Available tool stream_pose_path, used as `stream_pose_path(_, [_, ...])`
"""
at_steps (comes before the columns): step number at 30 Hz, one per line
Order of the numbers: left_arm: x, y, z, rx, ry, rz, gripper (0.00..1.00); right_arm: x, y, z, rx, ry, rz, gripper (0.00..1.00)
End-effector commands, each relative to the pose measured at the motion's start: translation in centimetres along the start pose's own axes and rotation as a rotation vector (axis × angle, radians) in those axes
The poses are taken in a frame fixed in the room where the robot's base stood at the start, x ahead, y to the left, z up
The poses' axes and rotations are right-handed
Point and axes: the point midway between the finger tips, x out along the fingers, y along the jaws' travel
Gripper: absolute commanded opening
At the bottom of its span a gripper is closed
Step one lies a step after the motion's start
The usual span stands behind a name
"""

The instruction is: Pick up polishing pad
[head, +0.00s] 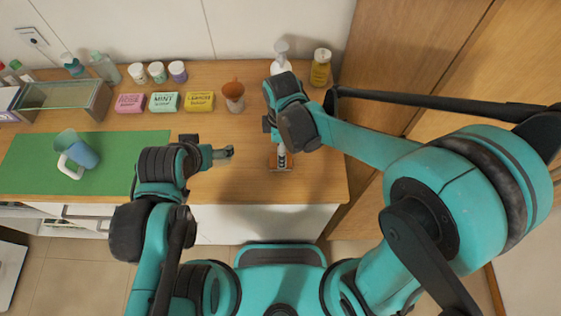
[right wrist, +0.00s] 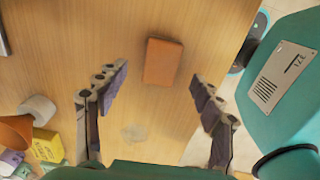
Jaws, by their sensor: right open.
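The polishing pad, a small orange-brown block (right wrist: 163,62), lies flat on the wooden worktop in the right wrist view. In the head view only a bit of it (head: 272,163) shows beside the right gripper's fingers. My right gripper (head: 282,160) points down above the pad. In the right wrist view the right gripper (right wrist: 158,90) is open and empty, its fingers spread on either side, with the pad ahead between their lines. My left gripper (head: 228,153) hovers over the worktop to the left of the pad; its finger gap is not clear.
Pink, green and yellow boxes (head: 200,101), several jars and an orange-topped item (head: 233,92) stand behind. Two bottles (head: 320,68) stand at the back right. The worktop around the pad is clear.

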Motion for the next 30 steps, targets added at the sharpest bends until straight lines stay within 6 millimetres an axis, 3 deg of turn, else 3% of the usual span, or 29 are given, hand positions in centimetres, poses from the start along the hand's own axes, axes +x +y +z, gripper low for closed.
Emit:
stream_pose_path(9, [1.6,0.0,1.1,0.0,0.0,0.0,0.87,4.6,-0.4,-0.3,0.002,0.0,0.001,0.67])
stream_pose_path(17, [1.6,0.0,1.1,0.0,0.0,0.0,0.87,4.8,-0.4,-0.3,0.003,0.001,0.002,0.67])
stream_pose_path(24, [1.6,0.0,1.1,0.0,0.0,0.0,0.87,4.8,-0.4,-0.3,0.003,0.001,0.002,0.13])
stream_pose_path(30, [1.6,0.0,1.1,0.0,0.0,0.0,0.87,4.8,-0.4,-0.3,0.003,0.001,0.002,0.13])
